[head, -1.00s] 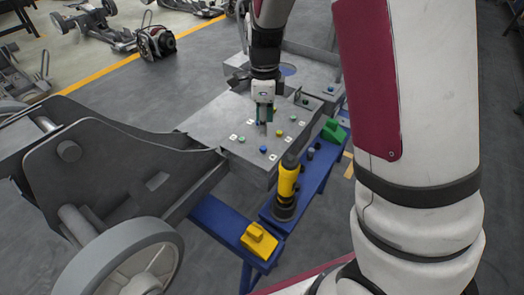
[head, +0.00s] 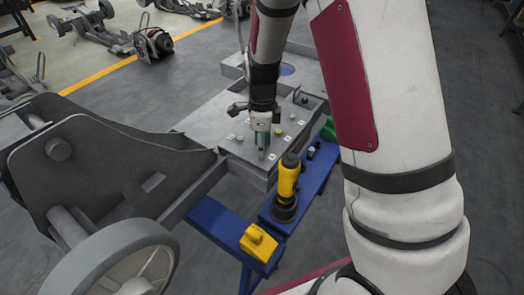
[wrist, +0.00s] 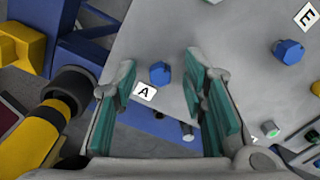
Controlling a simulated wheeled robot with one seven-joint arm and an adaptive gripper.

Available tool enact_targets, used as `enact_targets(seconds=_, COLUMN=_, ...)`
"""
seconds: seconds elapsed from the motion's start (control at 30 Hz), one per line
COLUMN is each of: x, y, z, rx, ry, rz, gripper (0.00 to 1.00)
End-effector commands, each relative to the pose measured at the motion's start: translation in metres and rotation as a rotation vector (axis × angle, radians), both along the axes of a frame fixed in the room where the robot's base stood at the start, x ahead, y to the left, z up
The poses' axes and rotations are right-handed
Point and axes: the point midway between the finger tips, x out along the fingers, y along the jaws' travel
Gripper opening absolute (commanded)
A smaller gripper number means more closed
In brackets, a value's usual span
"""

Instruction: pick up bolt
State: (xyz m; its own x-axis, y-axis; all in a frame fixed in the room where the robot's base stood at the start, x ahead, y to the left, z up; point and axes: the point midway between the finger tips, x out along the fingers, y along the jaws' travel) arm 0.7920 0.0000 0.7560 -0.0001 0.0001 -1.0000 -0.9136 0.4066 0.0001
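Several coloured bolts stand on the grey chassis plate (head: 205,125). In the wrist view a blue bolt (wrist: 159,73) beside a label "A" sits between the fingertips of my gripper (wrist: 160,82). The fingers are open, with a gap on both sides of the bolt. In the head view my gripper (head: 263,154) points down at the plate's near edge and hides that bolt. Another blue bolt (wrist: 288,51) stands to the right near a label "E". A yellow-green bolt (head: 278,131) stands behind my gripper.
A yellow-and-black power tool (head: 287,188) stands upright on the blue bench close to my gripper; it also shows in the wrist view (wrist: 40,132). A yellow block (head: 258,242) lies on the bench's near end. A large wheel (head: 130,262) and chassis bracket fill the left.

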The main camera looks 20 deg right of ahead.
Motion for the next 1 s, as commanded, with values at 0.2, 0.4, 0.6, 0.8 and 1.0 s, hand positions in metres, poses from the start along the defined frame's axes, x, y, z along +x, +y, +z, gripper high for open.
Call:
enact_targets(seconds=0.2, x=0.000, y=0.000, z=0.000, rx=0.000, ry=0.000, rz=0.000, gripper=0.01)
enact_targets(seconds=0.4, x=0.000, y=0.000, z=0.001, rx=0.000, ry=0.000, rz=0.000, gripper=0.00)
enact_targets(seconds=0.6, x=0.000, y=0.000, z=0.002, rx=0.000, ry=-0.001, rz=0.000, gripper=0.00)
enact_targets(seconds=0.8, x=0.001, y=0.000, z=0.015, rx=-0.001, ry=-0.004, rz=0.001, gripper=0.00)
enact_targets(seconds=1.0, x=-0.005, y=0.003, z=0.040, rx=0.000, ry=0.000, rz=0.003, gripper=0.00)
